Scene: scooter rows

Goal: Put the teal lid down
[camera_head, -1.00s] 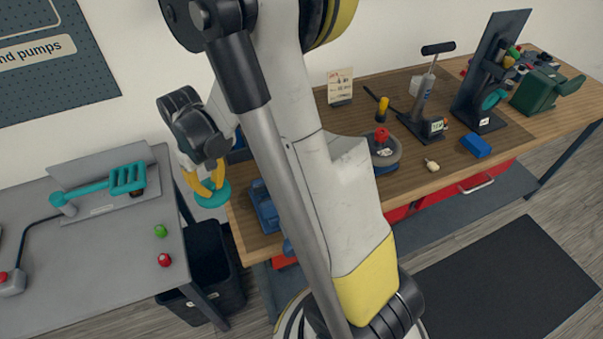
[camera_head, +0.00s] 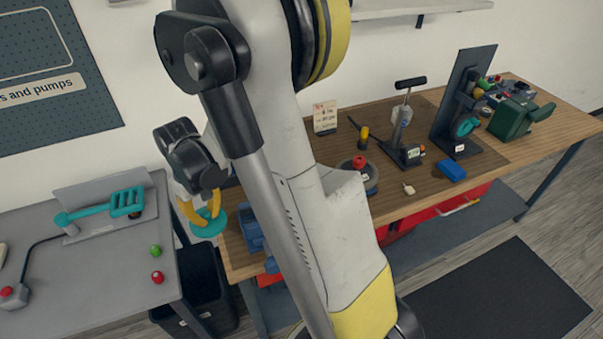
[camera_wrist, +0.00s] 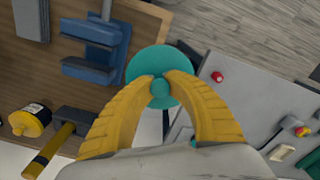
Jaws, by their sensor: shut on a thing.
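The teal lid (camera_wrist: 150,62) is a round disc with a small knob on top. My gripper (camera_wrist: 160,82) is shut on the knob with its yellow fingers, as the wrist view shows. In the head view, my gripper (camera_head: 203,212) holds the lid (camera_head: 209,224) in the air around the gap between the grey table and the wooden bench. The lid looks roughly level. What lies directly under it is partly hidden.
The grey table (camera_head: 60,262) carries a teal-handled tool (camera_head: 105,211), a green knob (camera_head: 155,250) and a red knob (camera_head: 157,277). A black bin (camera_head: 195,285) stands below the gap. The wooden bench (camera_head: 415,210) holds a blue vise (camera_wrist: 92,50), a hammer (camera_wrist: 65,135) and other tools.

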